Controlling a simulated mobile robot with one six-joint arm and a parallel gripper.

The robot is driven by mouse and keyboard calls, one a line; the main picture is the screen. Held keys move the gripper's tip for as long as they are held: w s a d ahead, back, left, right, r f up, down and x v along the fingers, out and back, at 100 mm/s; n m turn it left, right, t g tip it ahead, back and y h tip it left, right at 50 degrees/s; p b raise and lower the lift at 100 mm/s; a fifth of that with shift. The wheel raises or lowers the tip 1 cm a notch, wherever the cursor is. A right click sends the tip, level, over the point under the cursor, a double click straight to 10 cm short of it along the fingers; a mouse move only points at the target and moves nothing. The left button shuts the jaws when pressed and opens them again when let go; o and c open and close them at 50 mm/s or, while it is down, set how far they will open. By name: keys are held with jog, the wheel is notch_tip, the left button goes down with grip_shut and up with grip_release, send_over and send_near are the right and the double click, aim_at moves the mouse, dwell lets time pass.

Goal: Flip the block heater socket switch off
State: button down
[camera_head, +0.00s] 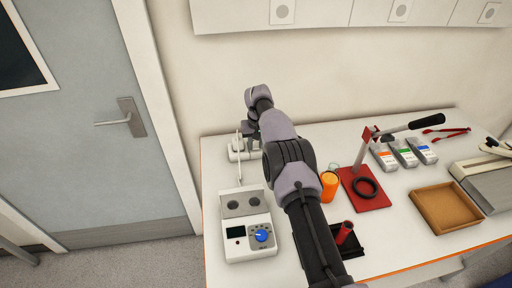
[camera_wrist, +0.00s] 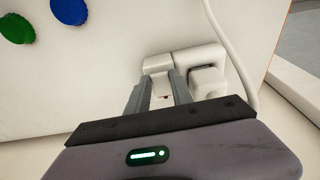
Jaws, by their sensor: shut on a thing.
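The white block heater (camera_head: 248,232), with a blue knob, a dark display and two round wells, stands at the table's left front. Its white cord runs back to a white socket unit (camera_head: 235,152) at the back left of the table. My gripper (camera_wrist: 164,76) is at this white socket unit (camera_wrist: 205,60) in the wrist view. Its fingers stand either side of a small pale part with a red mark (camera_wrist: 166,97), apparently the socket switch, and are shut on it. Which way the switch is tipped cannot be told. In the head view my arm hides the fingertips.
To the right of my arm are an orange cup (camera_head: 329,186), a red stand (camera_head: 376,203), several cartons (camera_head: 405,152) and a brown tray (camera_head: 446,207). The white cord (camera_wrist: 235,50) passes close right of my gripper. Green (camera_wrist: 16,28) and blue (camera_wrist: 69,10) discs show at upper left.

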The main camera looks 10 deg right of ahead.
jog(key=c, duration=1.1)
grip_release()
jog(key=s+r+p, duration=0.1)
jog(key=r, duration=0.4)
jog(key=s+r+p, duration=0.1)
jog(key=r, duration=0.5)
jog(key=s+r+p, duration=0.1)
jog(key=r, duration=0.5)
jog(key=shift+s, duration=0.2)
